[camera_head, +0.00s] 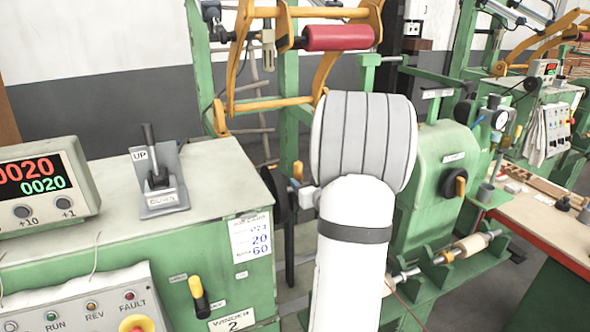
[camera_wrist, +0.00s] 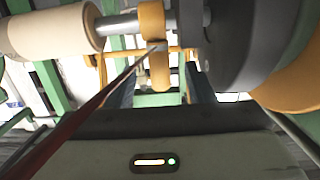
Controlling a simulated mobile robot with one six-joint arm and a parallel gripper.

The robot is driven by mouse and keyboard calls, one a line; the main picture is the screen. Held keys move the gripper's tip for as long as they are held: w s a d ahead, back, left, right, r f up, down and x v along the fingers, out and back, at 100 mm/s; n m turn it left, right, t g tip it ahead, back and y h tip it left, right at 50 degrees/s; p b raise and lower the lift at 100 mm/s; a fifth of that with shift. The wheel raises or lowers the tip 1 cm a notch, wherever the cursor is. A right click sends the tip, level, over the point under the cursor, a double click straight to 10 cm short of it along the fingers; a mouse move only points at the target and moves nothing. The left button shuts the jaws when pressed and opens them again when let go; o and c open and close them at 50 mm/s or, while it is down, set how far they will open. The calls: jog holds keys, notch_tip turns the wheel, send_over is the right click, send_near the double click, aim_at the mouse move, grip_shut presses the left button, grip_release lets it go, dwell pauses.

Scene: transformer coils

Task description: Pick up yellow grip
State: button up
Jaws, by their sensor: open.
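In the wrist view, a yellow-orange piece (camera_wrist: 152,22) sits around or against a grey shaft, with a small grey block at its lower end. More yellow (camera_wrist: 160,72) shows just below that block, between the fingers of my open gripper (camera_wrist: 160,92). This looks like the yellow grip; I see no contact with it. In the head view my white arm hides the gripper. A yellow collar (camera_head: 446,256) shows on the shaft right of my arm. A separate yellow-and-black handle (camera_head: 199,294) is on the green cabinet's front.
A cream roll (camera_wrist: 52,32) is on the shaft's left and a dark wheel (camera_wrist: 250,45) on its right. A dark red strip (camera_wrist: 85,115) runs diagonally up to the grey block. The green winding machine (camera_head: 430,190) and control cabinet (camera_head: 110,210) flank my arm.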

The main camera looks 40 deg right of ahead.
aim_at(300, 176)
jog(key=p+x, duration=0.2)
jog(key=x, duration=0.3)
jog(key=shift+w+d+r, duration=0.1)
jog(key=shift+w+d, duration=0.05)
jog(key=shift+w, duration=0.2)
jog(key=shift+c, duration=0.4)
grip_shut()
